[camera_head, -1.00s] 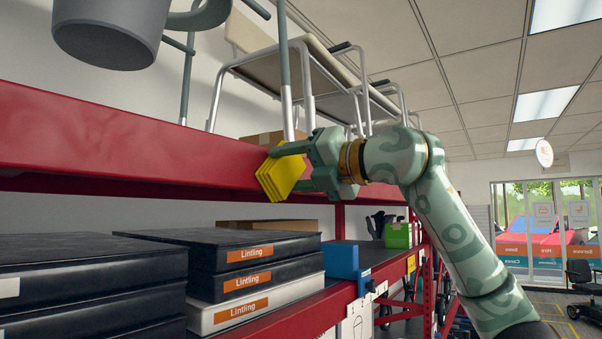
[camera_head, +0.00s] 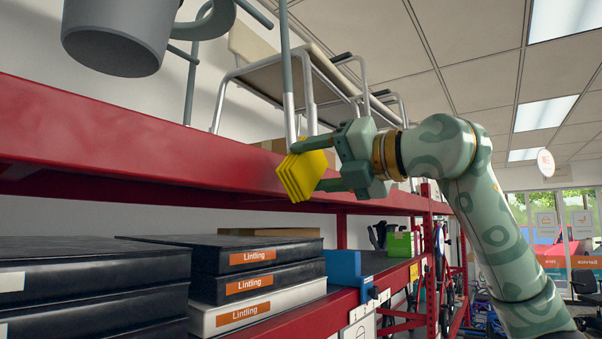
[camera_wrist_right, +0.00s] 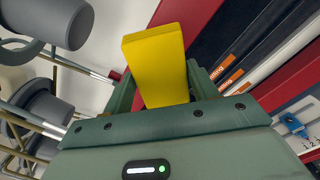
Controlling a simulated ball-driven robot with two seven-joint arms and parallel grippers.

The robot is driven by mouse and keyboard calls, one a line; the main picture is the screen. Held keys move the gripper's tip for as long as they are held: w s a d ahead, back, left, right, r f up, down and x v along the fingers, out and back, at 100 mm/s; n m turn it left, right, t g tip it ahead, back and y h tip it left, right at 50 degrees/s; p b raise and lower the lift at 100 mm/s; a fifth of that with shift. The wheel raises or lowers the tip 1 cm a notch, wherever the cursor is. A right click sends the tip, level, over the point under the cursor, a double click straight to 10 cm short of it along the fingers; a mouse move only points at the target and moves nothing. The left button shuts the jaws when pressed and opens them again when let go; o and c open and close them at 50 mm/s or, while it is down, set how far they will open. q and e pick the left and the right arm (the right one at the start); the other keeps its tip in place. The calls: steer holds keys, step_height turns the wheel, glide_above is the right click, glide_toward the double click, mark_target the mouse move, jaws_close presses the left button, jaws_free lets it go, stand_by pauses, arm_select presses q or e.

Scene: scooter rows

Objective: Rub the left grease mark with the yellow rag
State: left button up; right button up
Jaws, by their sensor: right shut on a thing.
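The yellow rag (camera_head: 302,175) is a folded, layered pad held in front of the red shelf beam (camera_head: 130,137). My right gripper (camera_head: 318,166) is shut on it, and the arm comes in from the right. In the right wrist view the rag (camera_wrist_right: 158,62) stands out between the fingers of the gripper (camera_wrist_right: 165,95), with the red beam (camera_wrist_right: 190,22) close behind it. I cannot tell whether the rag touches the beam. No grease mark can be made out in either view. My left gripper is not in view.
Above the beam are a grey bucket-like container (camera_head: 122,38) and metal-framed seats (camera_head: 285,72). Below, black boxes (camera_head: 250,254) labelled Lintling, a blue block (camera_head: 343,268) and a green box (camera_head: 399,245) stand on the lower shelf. Open room lies to the right.

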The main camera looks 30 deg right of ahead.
steer(key=shift+s+d, duration=0.15)
steer(key=shift+s, duration=0.1)
steer(key=shift+v, duration=1.55)
steer(key=shift+w, duration=0.15)
